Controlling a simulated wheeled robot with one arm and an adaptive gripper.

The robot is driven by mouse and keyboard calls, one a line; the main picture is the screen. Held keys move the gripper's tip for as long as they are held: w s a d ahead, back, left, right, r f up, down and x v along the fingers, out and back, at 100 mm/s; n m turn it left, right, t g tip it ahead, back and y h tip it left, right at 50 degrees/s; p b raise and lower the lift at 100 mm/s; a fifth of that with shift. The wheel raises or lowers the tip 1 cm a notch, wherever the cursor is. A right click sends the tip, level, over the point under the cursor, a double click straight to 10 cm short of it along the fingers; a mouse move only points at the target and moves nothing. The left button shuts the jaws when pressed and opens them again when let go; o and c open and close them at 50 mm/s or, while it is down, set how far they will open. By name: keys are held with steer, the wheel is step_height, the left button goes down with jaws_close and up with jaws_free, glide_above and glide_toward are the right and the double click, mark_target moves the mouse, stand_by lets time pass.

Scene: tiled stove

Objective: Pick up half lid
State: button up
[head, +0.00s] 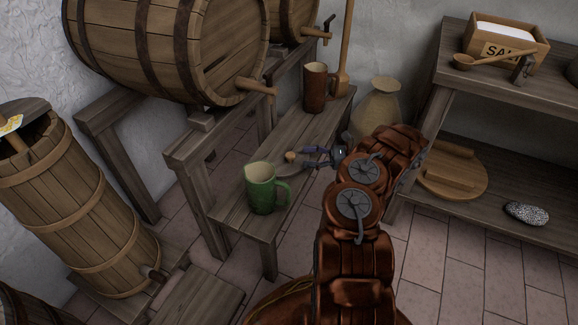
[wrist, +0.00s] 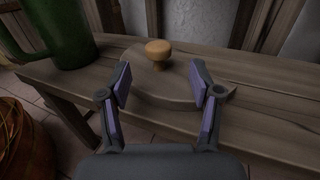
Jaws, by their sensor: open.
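The half lid is a flat, half-round wooden piece with a light turned knob (wrist: 158,48). It lies on a narrow wooden bench (head: 235,209). In the wrist view the lid's flat board (wrist: 150,88) spreads under and between my fingers. In the head view the lid (head: 287,169) is small and partly covered by my gripper. My gripper (head: 306,158) is open and empty, low over the bench. In the wrist view the open fingers (wrist: 160,80) stand either side of the lid's near part, with the knob beyond the tips. Contact with the lid cannot be told.
A green jug (head: 262,188) stands on the bench close to the lid, and also at upper left in the wrist view (wrist: 55,30). A brown mug (head: 317,88) stands at the bench's far end. A barrel on a stand (head: 165,45) is behind. Shelves (head: 480,95) stand right.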

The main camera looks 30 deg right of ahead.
mark_target(290, 155)
steer(key=shift+r+b+x, duration=0.15)
steer(key=shift+b+x, duration=0.6)
steer(key=shift+x, duration=0.95)
steer(key=shift+r+b+x, duration=0.15)
steer(key=shift+b+x, duration=0.55)
steer(key=shift+x, duration=0.95)
steer(key=shift+s, duration=0.15)
steer(key=shift+c, duration=0.2)
jaws_close()
